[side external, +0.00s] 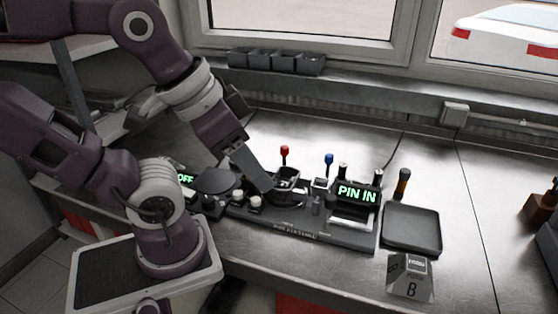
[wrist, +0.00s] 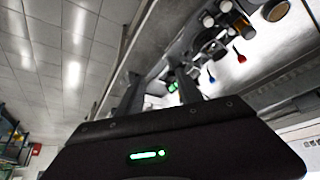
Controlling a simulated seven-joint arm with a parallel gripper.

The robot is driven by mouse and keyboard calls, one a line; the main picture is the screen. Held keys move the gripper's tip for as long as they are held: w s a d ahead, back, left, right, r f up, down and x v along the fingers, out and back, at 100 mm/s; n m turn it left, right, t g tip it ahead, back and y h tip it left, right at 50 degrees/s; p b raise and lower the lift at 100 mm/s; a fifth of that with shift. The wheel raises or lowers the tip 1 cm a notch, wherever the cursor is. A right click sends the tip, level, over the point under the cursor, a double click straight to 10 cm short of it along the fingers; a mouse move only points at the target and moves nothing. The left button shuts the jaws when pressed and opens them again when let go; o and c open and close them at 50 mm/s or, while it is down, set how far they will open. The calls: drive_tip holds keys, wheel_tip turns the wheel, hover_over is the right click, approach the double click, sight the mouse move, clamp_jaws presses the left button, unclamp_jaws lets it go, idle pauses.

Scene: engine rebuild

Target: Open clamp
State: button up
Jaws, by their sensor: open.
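A dark fixture base (side external: 287,235) sits on the metal bench, with a round part (side external: 290,185) near its middle. A lever with a red knob (side external: 284,149) and one with a blue knob (side external: 328,159) stand upright behind it. The frames do not show clearly which part is the clamp. My gripper (side external: 266,188) is low over the fixture, left of the round part; whether it touches is unclear. In the wrist view my gripper (wrist: 157,78) has its fingers apart with nothing visibly held. The red knob (wrist: 240,57) and blue knob (wrist: 211,78) lie beyond, to the right.
A display (side external: 357,193) reads PIN IN; another (side external: 186,179) reads OFF. An empty dark tray (side external: 411,228) and a block marked B (side external: 411,277) lie right of the fixture. An orange-and-black handle (side external: 402,184) stands behind the tray. Bins (side external: 276,61) line the sill. The far-right bench is mostly clear.

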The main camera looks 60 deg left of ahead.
drive_tip(key=m+g+y, duration=0.4)
drive_tip(key=m+g, duration=0.4)
drive_tip(key=m, duration=0.3)
hover_over(285, 147)
drive_tip(key=w+d, duration=0.2)
drive_tip(key=d, duration=0.1)
wheel_tip(285, 147, down, 8)
drive_tip(key=x, duration=0.7)
drive_tip(key=shift+s+a+r, duration=0.1)
drive_tip(key=shift+s, duration=0.05)
drive_tip(key=shift+a+f, duration=0.1)
drive_tip(key=shift+f, duration=0.2)
drive_tip(key=shift+c, duration=0.4)
clamp_jaws()
